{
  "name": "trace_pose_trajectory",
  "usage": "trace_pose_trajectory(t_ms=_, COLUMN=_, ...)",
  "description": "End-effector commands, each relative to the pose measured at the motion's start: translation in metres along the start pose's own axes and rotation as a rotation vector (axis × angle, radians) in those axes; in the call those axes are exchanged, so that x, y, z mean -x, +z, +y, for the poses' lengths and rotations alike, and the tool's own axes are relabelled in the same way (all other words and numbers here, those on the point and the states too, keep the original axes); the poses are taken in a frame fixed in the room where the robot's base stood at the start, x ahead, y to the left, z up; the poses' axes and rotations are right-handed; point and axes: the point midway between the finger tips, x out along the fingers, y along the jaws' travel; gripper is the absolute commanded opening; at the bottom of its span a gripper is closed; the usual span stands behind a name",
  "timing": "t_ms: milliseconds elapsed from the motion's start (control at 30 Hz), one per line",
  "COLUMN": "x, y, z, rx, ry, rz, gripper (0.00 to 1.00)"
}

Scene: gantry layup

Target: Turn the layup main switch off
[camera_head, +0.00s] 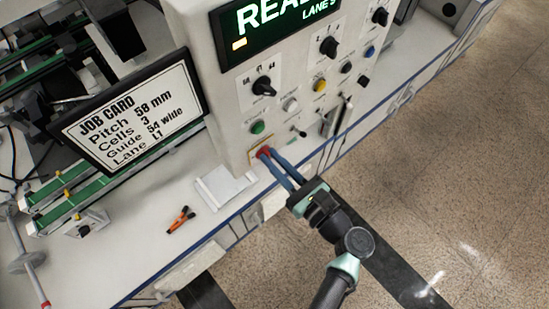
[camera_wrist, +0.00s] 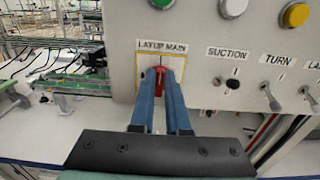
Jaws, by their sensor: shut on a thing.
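The layup main switch (camera_wrist: 158,78) is a red handle on a yellow-bordered plate labelled LAYUP MAIN, low on the control panel. In the head view the red switch (camera_head: 263,152) shows at the panel's lower left corner. My gripper (camera_wrist: 160,82) has its two long blue fingers on either side of the red handle, shut on it. In the head view my gripper (camera_head: 268,156) reaches the switch from the lower right. The fingers hide part of the handle, and its exact angle is hard to tell.
The panel (camera_head: 228,110) carries a lit READY-like display (camera_head: 275,25), a green button (camera_head: 257,127) and several knobs. The SUCTION toggle (camera_wrist: 233,83) is right of the switch. A job card (camera_head: 130,110), white pad (camera_head: 224,186) and orange-black tool (camera_head: 181,219) are to the left.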

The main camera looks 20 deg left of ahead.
Motion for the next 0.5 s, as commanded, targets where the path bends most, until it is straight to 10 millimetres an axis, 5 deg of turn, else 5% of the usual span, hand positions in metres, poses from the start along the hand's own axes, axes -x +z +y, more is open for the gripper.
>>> trace_pose_trajectory(t_ms=500, x=0.0007, y=-0.0010, z=0.0004, rx=0.060, ry=-0.002, rz=0.001, gripper=0.00)
